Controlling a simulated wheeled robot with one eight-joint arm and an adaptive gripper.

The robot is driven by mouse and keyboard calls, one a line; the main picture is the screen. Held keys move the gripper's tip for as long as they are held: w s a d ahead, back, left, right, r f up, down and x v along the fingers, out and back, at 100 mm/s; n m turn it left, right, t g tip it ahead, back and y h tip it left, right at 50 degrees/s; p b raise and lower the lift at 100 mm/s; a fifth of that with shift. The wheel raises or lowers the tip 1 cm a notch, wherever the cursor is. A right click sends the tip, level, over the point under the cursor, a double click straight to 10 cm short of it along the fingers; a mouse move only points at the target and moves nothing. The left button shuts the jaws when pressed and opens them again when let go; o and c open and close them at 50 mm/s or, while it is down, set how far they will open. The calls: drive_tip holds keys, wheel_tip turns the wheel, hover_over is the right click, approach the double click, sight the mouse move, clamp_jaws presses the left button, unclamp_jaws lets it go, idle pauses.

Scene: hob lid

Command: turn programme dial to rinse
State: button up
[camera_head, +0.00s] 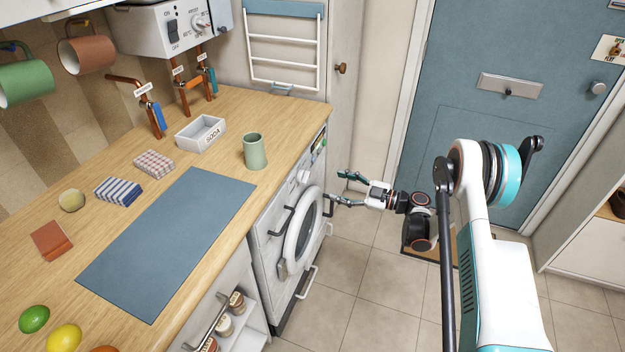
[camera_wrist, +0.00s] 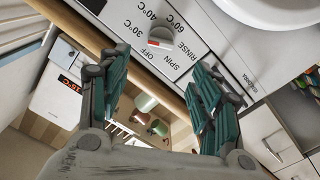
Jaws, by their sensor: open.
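The washing machine (camera_head: 256,243) stands under the worktop, with a round door on its front. Its programme dial (camera_wrist: 160,40) is a pale round knob with a red mark; it also shows small in the head view (camera_head: 304,176). Printed around it are OFF, SPIN, RINSE, 60°C, 40°C and 30°C. The red mark lies on the side near OFF. My gripper (camera_head: 338,187) is open and empty, in front of the machine and apart from it. In the wrist view its two green-padded fingers (camera_wrist: 158,70) are spread, with the dial beyond and between their tips.
The wooden worktop (camera_head: 235,110) juts above the panel, with a green cup (camera_head: 255,151) near its edge. The machine's door (camera_head: 304,226) and handles protrude below the dial. A boiler (camera_head: 165,28) with its own knob hangs on the wall.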

sight(308, 178)
drive_tip(key=b+x, duration=0.2)
drive_tip(key=x, duration=0.8)
drive_tip(key=shift+w+a+b, duration=0.1)
drive_tip(key=shift+a+b, duration=0.1)
drive_tip(key=shift+b, duration=0.15)
drive_tip(key=shift+c, duration=0.5)
drive_tip(key=c, duration=1)
